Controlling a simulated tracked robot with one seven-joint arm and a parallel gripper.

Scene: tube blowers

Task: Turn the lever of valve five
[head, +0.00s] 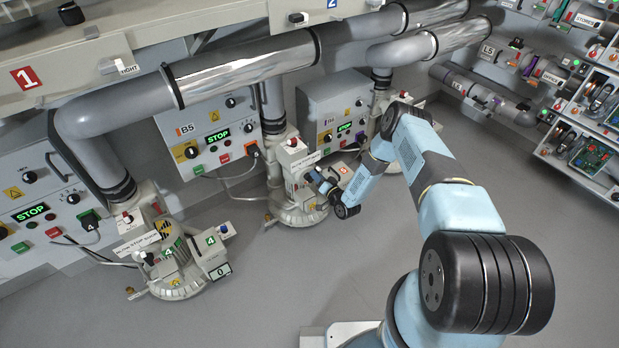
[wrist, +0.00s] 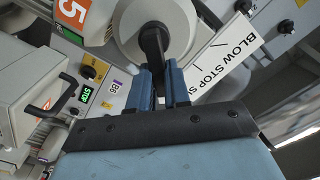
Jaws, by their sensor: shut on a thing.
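Valve five is the light grey unit (head: 296,160) on the middle blower, below a vertical pipe. In the wrist view an orange label reading 5 (wrist: 72,10) shows at the top left. Its black lever (wrist: 152,40) crosses a round grey hub (wrist: 182,25). My gripper (wrist: 160,82) has its two blue fingers closed on the lever, one on each side. In the head view my gripper (head: 316,180) is at the right side of the valve five unit; the lever's grip is too small to make out there.
A white BLOW STOP sign (wrist: 228,55) lies close right of the fingers. The B5 panel (head: 210,135) and another panel (head: 335,110) stand behind, both lit STOP. Blower four (head: 175,265) stands at the left. The floor in front (head: 270,300) is clear.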

